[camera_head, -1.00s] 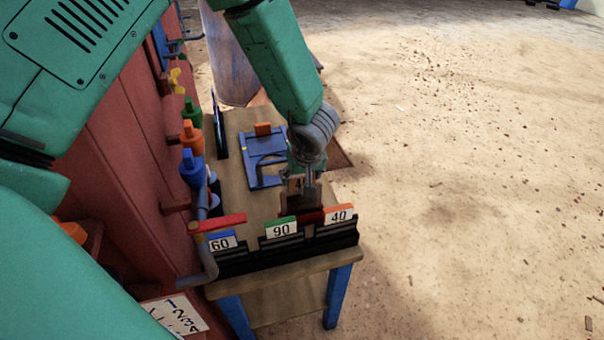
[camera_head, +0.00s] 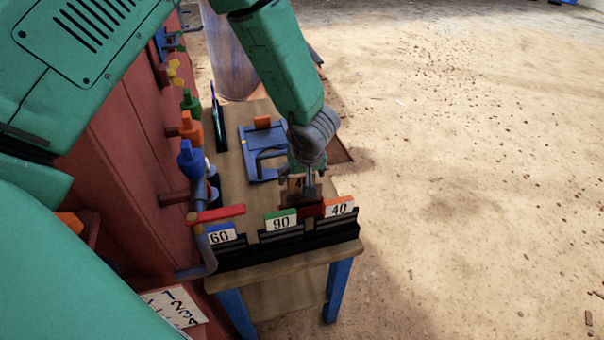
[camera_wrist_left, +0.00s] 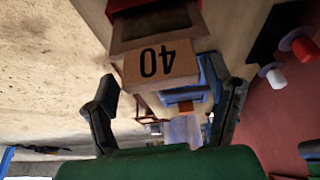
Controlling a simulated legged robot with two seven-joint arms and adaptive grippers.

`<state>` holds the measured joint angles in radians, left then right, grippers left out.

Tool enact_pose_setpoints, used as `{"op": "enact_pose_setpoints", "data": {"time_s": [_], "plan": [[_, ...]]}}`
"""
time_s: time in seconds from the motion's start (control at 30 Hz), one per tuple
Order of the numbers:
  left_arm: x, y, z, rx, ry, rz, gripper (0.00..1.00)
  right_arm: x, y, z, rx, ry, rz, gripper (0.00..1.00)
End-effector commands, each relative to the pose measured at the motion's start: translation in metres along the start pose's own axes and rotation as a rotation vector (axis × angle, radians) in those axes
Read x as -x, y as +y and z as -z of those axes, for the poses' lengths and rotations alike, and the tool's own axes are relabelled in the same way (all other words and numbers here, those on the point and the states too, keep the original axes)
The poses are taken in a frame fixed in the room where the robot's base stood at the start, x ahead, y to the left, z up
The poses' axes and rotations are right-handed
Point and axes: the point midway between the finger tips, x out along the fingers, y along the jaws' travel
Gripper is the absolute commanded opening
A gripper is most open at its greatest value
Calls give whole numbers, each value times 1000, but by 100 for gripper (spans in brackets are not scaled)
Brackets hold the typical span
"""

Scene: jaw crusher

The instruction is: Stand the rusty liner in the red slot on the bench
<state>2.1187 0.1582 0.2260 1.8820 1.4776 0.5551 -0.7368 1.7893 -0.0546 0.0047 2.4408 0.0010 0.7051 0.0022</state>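The rusty liner (camera_head: 297,194) is a brown plate with a pale top marked 40. It stands upright on the bench, behind the black rack. In the left wrist view the liner (camera_wrist_left: 162,65) appears upside down, and its far end meets the red slot (camera_wrist_left: 165,20); how deep it sits is hidden. The red slot (camera_head: 312,211) shows only partly in the head view. My left gripper (camera_head: 308,186) is right at the liner's top. In the wrist view its fingers (camera_wrist_left: 165,108) are spread wider than the liner, with gaps at both sides. My right gripper is out of view.
A black rack (camera_head: 285,244) with cards 60, 90 and 40 lines the bench's front edge. A red bar (camera_head: 216,214) lies left. A blue fixture (camera_head: 250,160) stands behind. The red machine wall (camera_head: 120,150) with coloured valves is close on the left.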

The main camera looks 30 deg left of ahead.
Motion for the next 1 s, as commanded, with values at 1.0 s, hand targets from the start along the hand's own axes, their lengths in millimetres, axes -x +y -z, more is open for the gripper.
{"op": "enact_pose_setpoints", "data": {"time_s": [1.0], "plan": [[114, 1, 0, 0, -1, 1, 83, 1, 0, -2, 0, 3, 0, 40]]}}
